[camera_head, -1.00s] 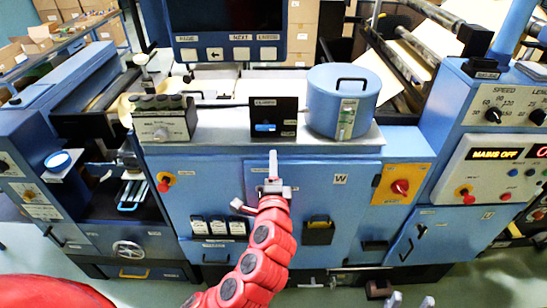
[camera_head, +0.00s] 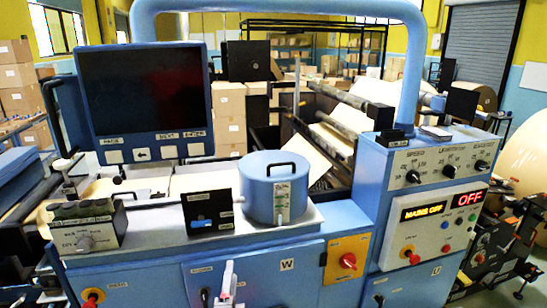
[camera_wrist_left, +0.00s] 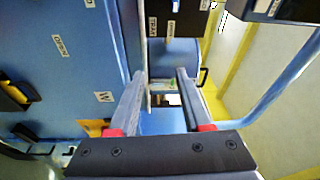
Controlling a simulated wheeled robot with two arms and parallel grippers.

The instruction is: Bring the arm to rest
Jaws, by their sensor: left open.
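My left gripper (camera_head: 228,282) shows at the bottom of the head view, in front of the blue cabinet (camera_head: 265,272) below the worktop. Only its jaw end shows there; most of the red arm is out of frame. In the left wrist view the two fingers (camera_wrist_left: 161,78) are apart with nothing between them. The blue lidded pot (camera_wrist_left: 173,57) shows beyond the fingertips. In the head view that pot (camera_head: 274,188) stands on the worktop, above and right of the gripper. My right gripper is not in view.
A black panel box (camera_head: 207,211) and a knobbed control box (camera_head: 86,226) stand on the worktop. A red rotary switch (camera_head: 347,261) sits on a yellow plate. The right console (camera_head: 431,213) reads "MAINS OFF". A dark screen (camera_head: 142,92) hangs above.

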